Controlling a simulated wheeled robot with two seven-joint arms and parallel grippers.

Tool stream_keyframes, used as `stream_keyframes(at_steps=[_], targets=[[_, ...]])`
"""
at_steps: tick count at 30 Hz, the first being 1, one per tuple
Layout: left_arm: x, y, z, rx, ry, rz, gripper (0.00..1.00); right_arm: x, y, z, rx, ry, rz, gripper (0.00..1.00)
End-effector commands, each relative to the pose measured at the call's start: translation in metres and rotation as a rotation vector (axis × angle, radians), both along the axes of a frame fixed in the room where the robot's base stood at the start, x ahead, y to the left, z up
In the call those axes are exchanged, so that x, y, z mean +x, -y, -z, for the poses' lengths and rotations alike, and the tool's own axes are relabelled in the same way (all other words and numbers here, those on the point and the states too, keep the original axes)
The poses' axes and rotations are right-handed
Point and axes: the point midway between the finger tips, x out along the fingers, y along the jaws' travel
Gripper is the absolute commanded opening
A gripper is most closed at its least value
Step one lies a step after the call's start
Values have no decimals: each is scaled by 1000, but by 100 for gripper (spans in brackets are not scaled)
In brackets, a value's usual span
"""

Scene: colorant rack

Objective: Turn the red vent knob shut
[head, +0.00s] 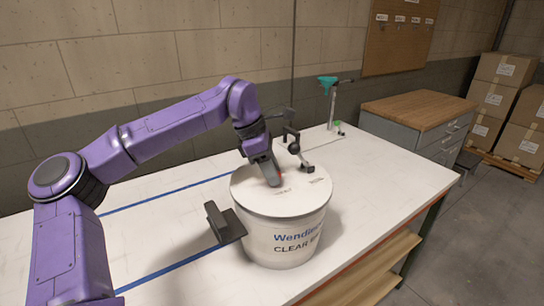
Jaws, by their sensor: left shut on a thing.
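The red vent knob (281,175) shows only as a small red patch on the lid of a white bucket (284,238) with blue and black lettering. My left gripper (276,178) reaches down onto the lid from the upper left and is shut on the knob. The gripper hides most of the knob, so how far it is turned cannot be seen. The bucket stands upright on the white table (395,185). My right gripper is not in view.
A dark bracket (224,222) stands left of the bucket. A black fitting (298,150) is at the lid's back edge. A stand with a teal top (328,84) is at the back of the table. A drawer cabinet (420,112) and boxes (500,95) stand beyond. The table's right side is clear.

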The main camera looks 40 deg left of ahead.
Motion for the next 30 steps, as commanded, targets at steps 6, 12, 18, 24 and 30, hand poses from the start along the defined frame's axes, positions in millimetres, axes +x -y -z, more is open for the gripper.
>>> stream_keyframes(at_steps=[6,12,18,24,30], targets=[[1,0,-5,-1,-1,121,4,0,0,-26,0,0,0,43],[1,-1,-3,-1,1,185,4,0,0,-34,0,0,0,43],[1,-1,-1,0,2,209,4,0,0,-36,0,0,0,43],[1,-1,0,0,2,213,4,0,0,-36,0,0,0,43],[1,0,0,0,2,213,44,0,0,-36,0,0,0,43]])
